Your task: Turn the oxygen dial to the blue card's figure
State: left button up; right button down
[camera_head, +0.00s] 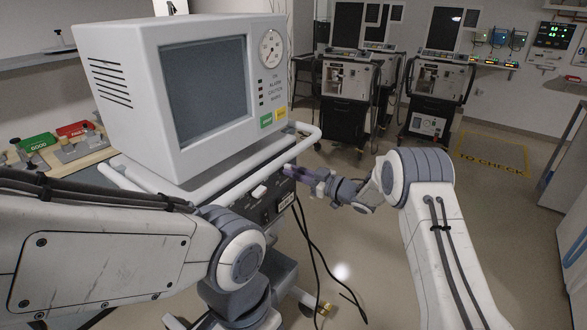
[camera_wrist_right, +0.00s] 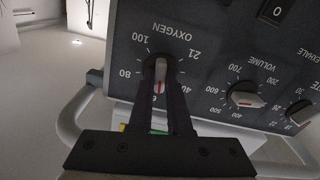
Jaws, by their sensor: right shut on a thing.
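The oxygen dial (camera_wrist_right: 160,70) is on the dark control panel (camera_wrist_right: 205,60), under the word OXYGEN, which appears upside down in the right wrist view. Its scale shows 100, 80, 40 and 21. A red mark on the knob points down in the picture, towards a figure partly hidden by the fingers, between 80 and 40. My right gripper (camera_wrist_right: 160,78) is shut on the knob, one finger on each side. In the head view my right gripper (camera_head: 299,173) reaches the ventilator's panel (camera_head: 268,207) from the right. My left gripper is not seen; I see no blue card.
Volume (camera_wrist_right: 245,95) and another knob (camera_wrist_right: 300,113) sit beside the oxygen dial. A white rail (camera_head: 190,190) runs around the ventilator below its monitor (camera_head: 208,85). Cables (camera_head: 303,230) hang in front. More ventilators (camera_head: 345,90) stand behind; the floor between is clear.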

jog(key=shift+f+m+p, duration=0.1)
jog(key=shift+m+p, duration=0.3)
jog(key=shift+m, duration=0.7)
jog(key=c, duration=0.9)
grip_release()
jog(key=shift+o, duration=0.2)
jog(key=b+v, duration=0.1)
jog(key=v, duration=0.9)
jog(key=shift+d, duration=0.25)
jog(key=shift+s, duration=0.1)
